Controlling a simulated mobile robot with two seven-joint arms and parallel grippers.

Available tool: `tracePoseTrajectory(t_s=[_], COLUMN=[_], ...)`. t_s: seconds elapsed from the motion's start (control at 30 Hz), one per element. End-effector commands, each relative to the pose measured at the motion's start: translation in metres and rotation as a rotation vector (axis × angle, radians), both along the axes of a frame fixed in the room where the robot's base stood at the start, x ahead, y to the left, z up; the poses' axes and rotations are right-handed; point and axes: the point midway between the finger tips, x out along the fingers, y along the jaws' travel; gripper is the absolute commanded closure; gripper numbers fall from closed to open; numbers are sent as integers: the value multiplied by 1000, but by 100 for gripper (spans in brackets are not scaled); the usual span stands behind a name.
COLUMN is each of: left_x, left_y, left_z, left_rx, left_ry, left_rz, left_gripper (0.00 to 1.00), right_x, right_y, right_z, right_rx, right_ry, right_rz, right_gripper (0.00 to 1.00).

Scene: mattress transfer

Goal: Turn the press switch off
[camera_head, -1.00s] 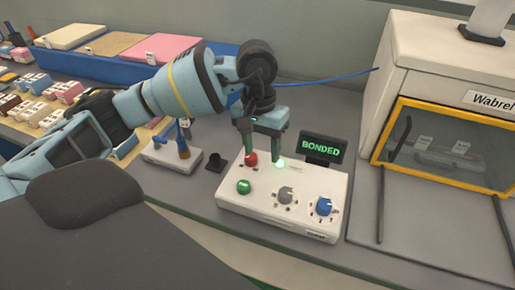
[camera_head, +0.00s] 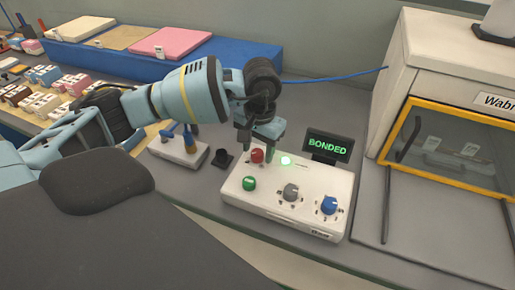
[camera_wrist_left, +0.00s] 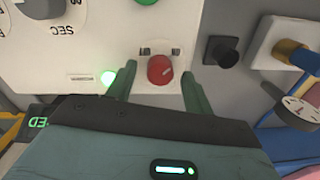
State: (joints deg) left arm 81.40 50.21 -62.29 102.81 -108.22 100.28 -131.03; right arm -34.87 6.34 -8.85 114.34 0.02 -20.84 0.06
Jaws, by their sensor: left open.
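The white control box (camera_head: 262,205) stands on the grey bench. A red knob (camera_head: 257,156) sits at its back left on a small pale plate; it also shows in the left wrist view (camera_wrist_left: 160,70). A green button (camera_head: 249,183) is in front of it. A green light (camera_head: 286,161) glows to the right of the red knob. The display (camera_head: 327,146) reads "BONDED". My left gripper (camera_wrist_left: 159,74) is open, with one finger on each side of the red knob in the left wrist view. I cannot tell whether the fingers touch it. My right gripper is not in view.
A grey dial (camera_head: 291,192) and a blue dial (camera_head: 329,205) are on the box front. A small black stand (camera_head: 222,158) and a white-based fixture (camera_head: 180,152) stand to the left. A yellow-framed cabinet (camera_head: 450,148) stands right. Mattress-like slabs (camera_head: 170,42) lie on a blue block at the back.

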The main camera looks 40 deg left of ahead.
Motion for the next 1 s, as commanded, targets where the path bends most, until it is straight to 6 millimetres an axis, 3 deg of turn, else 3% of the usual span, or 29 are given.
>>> tracePoseTrajectory(t_s=[0.37,0.7,1.0], left_x=[0,0,0], left_y=[0,0,0], left_z=[-7,-7,-7], left_rx=[-1,-1,0], left_ry=[0,0,0], left_rz=[-1,-1,31], left_gripper=[48,91,93], right_x=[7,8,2], right_y=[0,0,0], right_z=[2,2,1], right_rx=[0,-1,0], right_ry=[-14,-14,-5], right_rz=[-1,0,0], right_gripper=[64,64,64])
